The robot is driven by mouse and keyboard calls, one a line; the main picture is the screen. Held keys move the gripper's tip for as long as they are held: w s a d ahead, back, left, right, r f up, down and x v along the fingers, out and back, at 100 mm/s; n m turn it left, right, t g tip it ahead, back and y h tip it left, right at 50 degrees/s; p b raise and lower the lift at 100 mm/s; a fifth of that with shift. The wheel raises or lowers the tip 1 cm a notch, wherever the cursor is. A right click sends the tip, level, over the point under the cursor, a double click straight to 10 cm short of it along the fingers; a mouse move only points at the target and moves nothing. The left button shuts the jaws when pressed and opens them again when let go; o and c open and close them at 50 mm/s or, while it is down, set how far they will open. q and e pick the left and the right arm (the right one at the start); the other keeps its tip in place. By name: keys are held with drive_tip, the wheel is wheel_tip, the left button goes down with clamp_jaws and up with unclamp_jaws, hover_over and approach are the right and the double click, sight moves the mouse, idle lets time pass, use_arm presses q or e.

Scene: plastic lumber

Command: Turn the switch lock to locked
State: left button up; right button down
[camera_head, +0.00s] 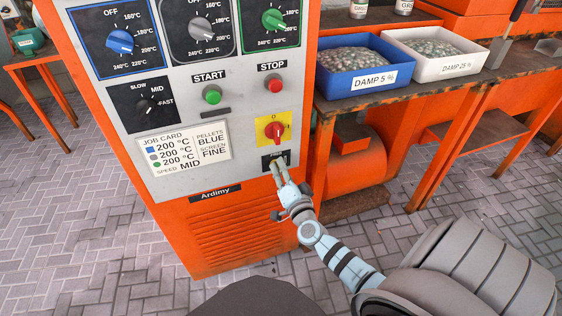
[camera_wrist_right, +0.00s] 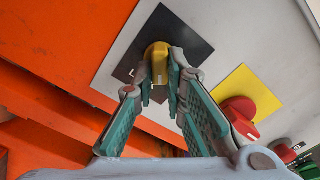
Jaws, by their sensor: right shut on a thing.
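The switch lock is a black square plate (camera_head: 267,157) low on the right of the control panel, with partly covered white lettering at its top. In the right wrist view the plate (camera_wrist_right: 185,38) carries a brass-coloured key or knob (camera_wrist_right: 157,52) near its middle. My right gripper (camera_head: 277,167) reaches up to it from below. In the wrist view its fingers (camera_wrist_right: 159,83) are on either side of the brass piece, shut on it. The fingers hide part of the plate, and I cannot tell which marking the piece points at. My left gripper is not in view.
Just above the lock is a red rotary switch (camera_head: 274,130) on a yellow plate. Higher are a red STOP button (camera_head: 275,86) and a green START button (camera_head: 212,95). A bench to the right holds a blue tray (camera_head: 356,84) and a white tray (camera_head: 435,70) of pellets.

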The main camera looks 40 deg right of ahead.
drive_tip(key=shift+f+m, duration=0.1)
drive_tip(key=shift+m, duration=3.6)
drive_tip(key=c, duration=1.6)
unclamp_jaws()
drive_tip(key=shift+c, duration=0.2)
drive_tip(key=shift+w, duration=0.1)
drive_tip(key=shift+f, duration=0.1)
drive_tip(key=v, duration=1.2)
